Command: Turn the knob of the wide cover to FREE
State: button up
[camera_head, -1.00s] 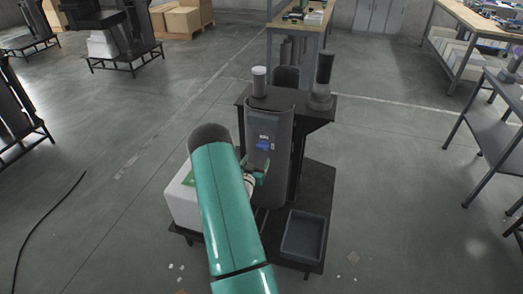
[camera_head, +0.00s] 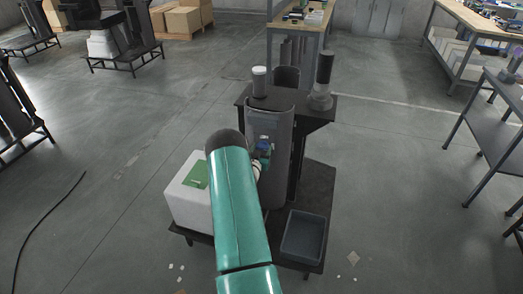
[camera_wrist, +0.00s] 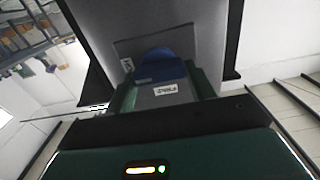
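The wide cover (camera_head: 268,122) is a tall, curved dark grey panel on the front of the lift column. Its blue knob (camera_head: 262,145) sits on the upper half, partly hidden by my gripper (camera_head: 261,153). In the wrist view the blue knob (camera_wrist: 160,66) lies between the two green fingers of my gripper (camera_wrist: 165,80), on a grey plate of the cover (camera_wrist: 185,25). The fingers stand apart on either side of the knob; I cannot tell whether they touch it. A white label (camera_wrist: 166,91) lies just below the knob and a smaller one (camera_wrist: 127,64) to its left; their words are unreadable.
A white box with a green top label (camera_head: 188,200) stands left of the column. A grey bin (camera_head: 302,237) sits on the dark base at right. Two cylinders, one white-topped (camera_head: 259,82) and one black (camera_head: 323,75), stand on top. Floor around is mostly clear.

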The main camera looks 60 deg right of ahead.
jog(key=shift+c, duration=0.6)
jog(key=shift+n, duration=0.3)
jog(key=n, duration=0.3)
jog(key=shift+w, duration=0.15)
jog(key=n, duration=0.5)
jog(key=shift+w+n, duration=0.1)
jog(key=shift+n, duration=0.3)
jog(key=n, duration=0.4)
jog(key=shift+f+n, duration=0.1)
jog(key=shift+n, duration=0.2)
jog(key=shift+f+n, duration=0.1)
jog(key=shift+n, duration=1.9)
